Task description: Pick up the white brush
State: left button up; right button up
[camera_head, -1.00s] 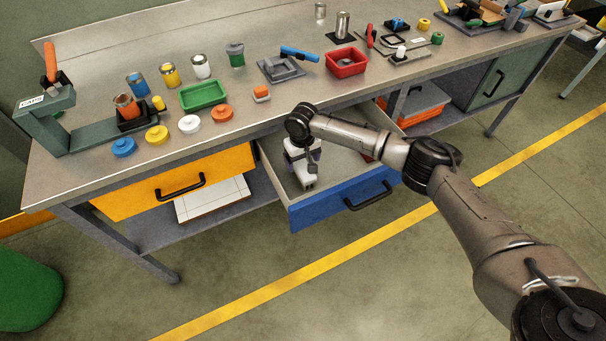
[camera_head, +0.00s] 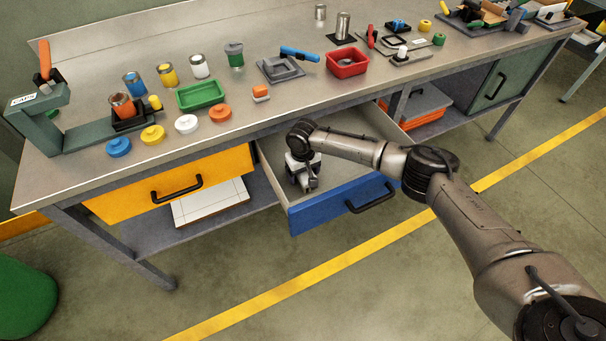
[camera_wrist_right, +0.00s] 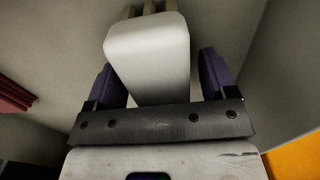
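The white brush (camera_wrist_right: 150,52) is in the right wrist view, a rounded white block with pale beige bristles at its far end. It lies inside the open blue drawer (camera_head: 345,204). My right gripper (camera_wrist_right: 160,78) is lowered over it, with one purple-padded finger on each side. The fingers stand wide apart, and a narrow gap shows on the right side of the brush; contact on the left is unclear. In the head view my right gripper (camera_head: 307,178) is down in the drawer, and the brush is hidden there. My left gripper is not in view.
The drawer walls stand close around my right gripper. A red object (camera_wrist_right: 18,104) lies in the drawer to the left in the wrist view. The yellow drawer (camera_head: 175,184) is beside the blue one. The bench top above holds cans, lids, a green tray (camera_head: 202,95) and a red tray (camera_head: 347,63).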

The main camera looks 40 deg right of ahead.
jog(key=c, duration=0.9)
jog(key=shift+r, duration=0.15)
notch_tip(320, 180, up, 10)
jog(key=p, duration=0.4)
